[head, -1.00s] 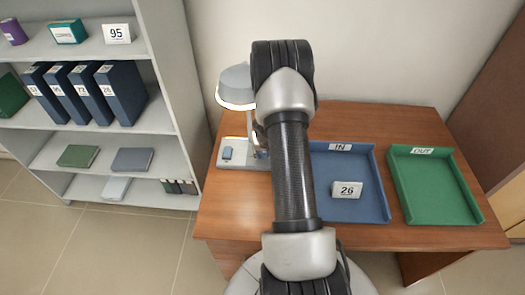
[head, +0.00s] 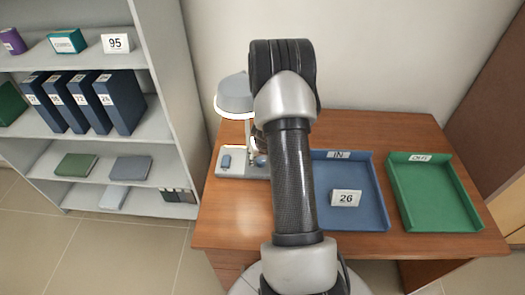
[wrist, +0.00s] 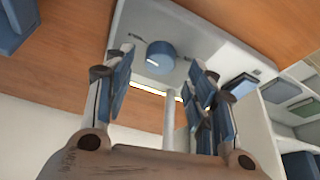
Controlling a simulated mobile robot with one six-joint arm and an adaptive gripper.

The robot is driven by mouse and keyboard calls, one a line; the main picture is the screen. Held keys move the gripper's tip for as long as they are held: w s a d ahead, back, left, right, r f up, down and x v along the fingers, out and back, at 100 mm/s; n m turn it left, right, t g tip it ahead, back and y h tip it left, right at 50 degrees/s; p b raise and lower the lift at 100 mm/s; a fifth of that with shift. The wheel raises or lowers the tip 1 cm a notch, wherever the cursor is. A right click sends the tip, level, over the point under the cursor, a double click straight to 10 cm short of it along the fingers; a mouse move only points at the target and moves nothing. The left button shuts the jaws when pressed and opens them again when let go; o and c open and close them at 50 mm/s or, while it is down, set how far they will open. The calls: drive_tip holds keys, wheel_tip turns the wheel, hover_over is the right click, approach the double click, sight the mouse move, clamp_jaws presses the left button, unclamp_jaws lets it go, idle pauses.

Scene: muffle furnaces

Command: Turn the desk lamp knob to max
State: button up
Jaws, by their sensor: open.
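The desk lamp has a grey shade (head: 235,97) and a pale base (head: 233,171) on the left of the wooden desk. In the wrist view, the round blue knob (wrist: 161,58) with a light mark sits on the lamp base (wrist: 150,22), and the lamp post (wrist: 168,112) shows below it. My gripper (wrist: 160,66) is open, with blue-padded fingers to the left and right of the knob in the picture. I cannot tell whether they touch it. In the head view my arm hides most of the gripper and part of the knob.
A blue rocker-like block (head: 226,161) is on the base, left of the knob. A blue IN tray (head: 373,218) holding a card marked 26 (head: 346,198) and a green OUT tray (head: 440,222) stand to the right. A shelf unit (head: 172,95) with binders is at the left.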

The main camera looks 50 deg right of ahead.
drive_tip(key=v, duration=0.9)
idle(0.3)
